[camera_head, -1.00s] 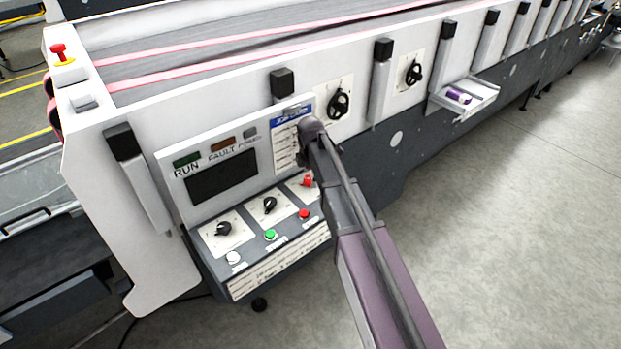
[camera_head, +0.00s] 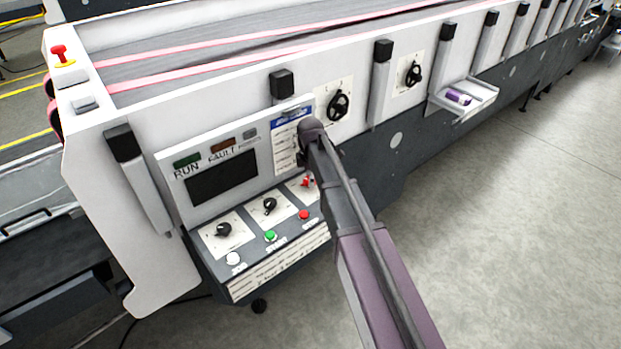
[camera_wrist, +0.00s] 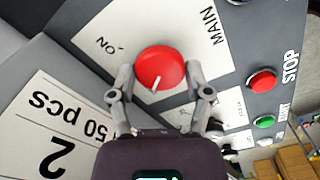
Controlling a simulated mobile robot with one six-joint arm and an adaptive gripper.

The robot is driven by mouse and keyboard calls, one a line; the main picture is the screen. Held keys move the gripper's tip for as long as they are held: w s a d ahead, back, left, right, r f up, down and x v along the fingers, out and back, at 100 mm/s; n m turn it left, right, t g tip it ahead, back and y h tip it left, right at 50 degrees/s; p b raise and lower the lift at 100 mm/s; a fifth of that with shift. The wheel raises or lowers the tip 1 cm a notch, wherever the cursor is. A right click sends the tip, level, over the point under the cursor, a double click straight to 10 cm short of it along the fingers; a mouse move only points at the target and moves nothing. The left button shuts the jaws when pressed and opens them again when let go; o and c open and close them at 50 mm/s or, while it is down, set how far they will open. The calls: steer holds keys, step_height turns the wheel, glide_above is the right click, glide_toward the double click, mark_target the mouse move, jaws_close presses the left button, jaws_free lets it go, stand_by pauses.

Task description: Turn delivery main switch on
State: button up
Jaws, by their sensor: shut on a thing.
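The red round main switch knob (camera_wrist: 160,68) sits on a white plate marked MAIN and ON in the wrist view. A white pointer line on the knob points down and slightly left in that picture, away from the ON lettering at upper left. My gripper (camera_wrist: 159,77) is shut on the knob, one finger at each side. In the head view the red switch (camera_head: 307,182) shows partly beside my arm at the panel's right end. My gripper's fingers are mostly hidden there behind my arm.
A red stop button (camera_head: 304,214), a green button (camera_head: 270,236), a white button (camera_head: 233,258) and two black knobs share the sloped panel. A dark screen (camera_head: 222,177) stands above. The floor to the right is clear.

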steer(key=m, duration=0.4)
steer(key=shift+s, duration=0.1)
steer(key=m, duration=0.4)
steer(key=shift+m, duration=0.3)
steer(key=m, duration=0.4)
steer(key=shift+m, duration=1.9)
steer(key=o, duration=1.2)
steer(key=shift+f, duration=0.1)
steer(key=shift+c, duration=0.2)
steer(key=shift+n, duration=0.3)
